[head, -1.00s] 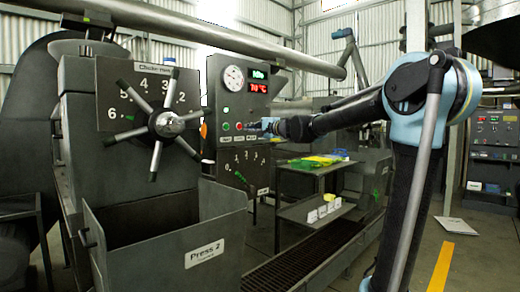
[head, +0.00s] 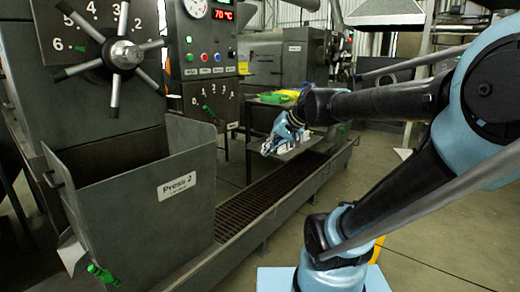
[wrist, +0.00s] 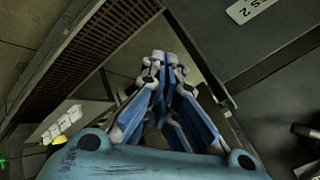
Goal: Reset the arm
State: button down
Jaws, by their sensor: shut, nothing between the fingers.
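My arm reaches in from the right in the head view and folds down toward the middle. My gripper (head: 270,149) hangs in free space in front of the small shelf table. In the wrist view the blue and grey fingers of my gripper (wrist: 157,62) come together at their tips. Nothing shows between them. The gripper touches nothing that I can see.
The Press 2 bin (head: 190,215) stands at left, below a spoked handwheel (head: 122,55). A control panel (head: 205,60) with coloured buttons is behind. A floor grating (head: 265,205) runs beside the bin. The shelf table (head: 275,100) carries yellow and green items. Open floor lies at right.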

jog(key=s+d+f+g+h, duration=0.3)
jog(key=s+d+f+h, duration=0.3)
jog(key=s+d+f, duration=0.9)
jog(key=shift+s+d+f+h, duration=0.35)
jog(key=shift+d+f, duration=0.25)
jog(key=shift+f, duration=0.35)
jog(key=shift+w+f, duration=0.2)
jog(key=shift+w, duration=0.25)
